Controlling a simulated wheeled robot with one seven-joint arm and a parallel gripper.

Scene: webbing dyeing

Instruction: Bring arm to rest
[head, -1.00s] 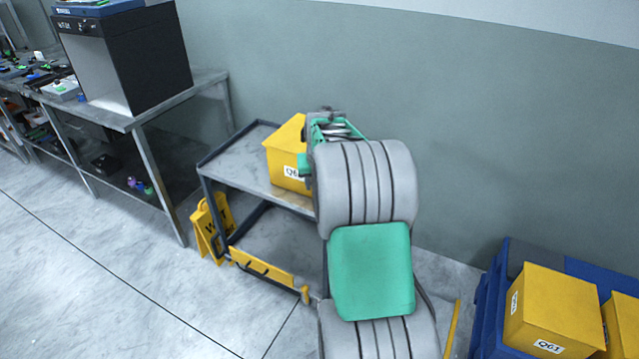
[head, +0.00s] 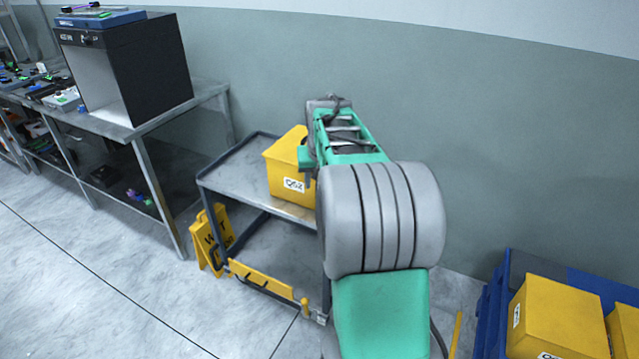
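My arm, grey and green, reaches up the middle of the head view and bends over near the cart. My gripper is mostly hidden behind my own arm; its fingers cannot be made out, so I cannot tell whether it is open or shut. A yellow labelled box (head: 283,166) stands upright on the top shelf of a grey cart (head: 232,178). The end of my arm is at the box's right side in the picture and hides part of it. I cannot tell whether they touch.
A yellow wet-floor sign (head: 207,240) stands left of the cart. A metal workbench (head: 150,128) with a black cabinet (head: 150,70) is at the left. The floor at lower left is clear.

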